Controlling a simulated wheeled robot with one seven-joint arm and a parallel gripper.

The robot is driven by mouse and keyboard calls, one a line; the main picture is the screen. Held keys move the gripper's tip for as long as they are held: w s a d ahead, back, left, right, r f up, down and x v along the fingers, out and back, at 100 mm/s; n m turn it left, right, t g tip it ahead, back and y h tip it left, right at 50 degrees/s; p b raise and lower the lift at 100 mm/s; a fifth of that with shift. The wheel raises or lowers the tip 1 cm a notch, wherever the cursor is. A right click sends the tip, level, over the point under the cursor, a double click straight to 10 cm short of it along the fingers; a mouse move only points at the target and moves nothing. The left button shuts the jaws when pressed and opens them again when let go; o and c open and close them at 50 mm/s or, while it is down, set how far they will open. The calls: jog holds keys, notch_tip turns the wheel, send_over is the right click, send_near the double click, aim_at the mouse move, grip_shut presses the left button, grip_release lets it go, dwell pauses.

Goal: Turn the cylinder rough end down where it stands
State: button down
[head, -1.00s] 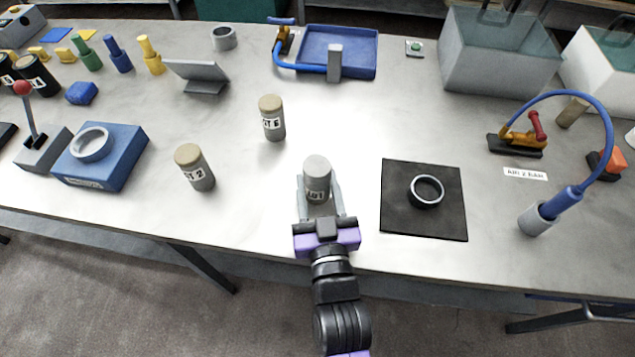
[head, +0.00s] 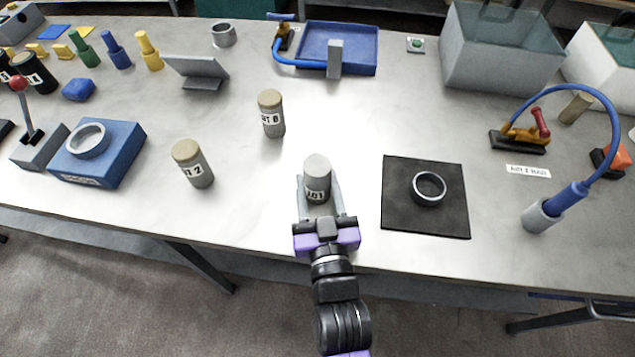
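A grey cylinder (head: 317,182) with a dark-lettered white label stands upright near the front edge of the table. Its plain grey top shows; its underside is hidden. My gripper (head: 320,194) reaches over the front edge, with one finger on each side of this cylinder. The fingers are very close to its sides; I cannot tell whether they press on it. Two other labelled cylinders with tan tops stand upright apart from it, one to the left (head: 193,164) and one behind to the left (head: 271,114).
A black mat (head: 397,215) with a metal ring (head: 429,188) lies to the right. A blue block (head: 118,166) with a ring on top is at left. A grey stand (head: 197,70) and blue tray (head: 361,52) are behind. The table between the cylinders is clear.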

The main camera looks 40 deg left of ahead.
jog(key=c, duration=0.7)
grip_release()
jog(key=shift+o, duration=0.2)
jog(key=shift+f, duration=0.1)
jog(key=shift+s+d+f, duration=0.1)
jog(key=shift+s+d, duration=0.25)
jog(key=b+v, duration=0.1)
jog(key=v, duration=0.5)
jog(key=shift+s+d+b, duration=0.25)
jog(key=shift+d+b, duration=0.05)
jog(key=shift+b, duration=0.05)
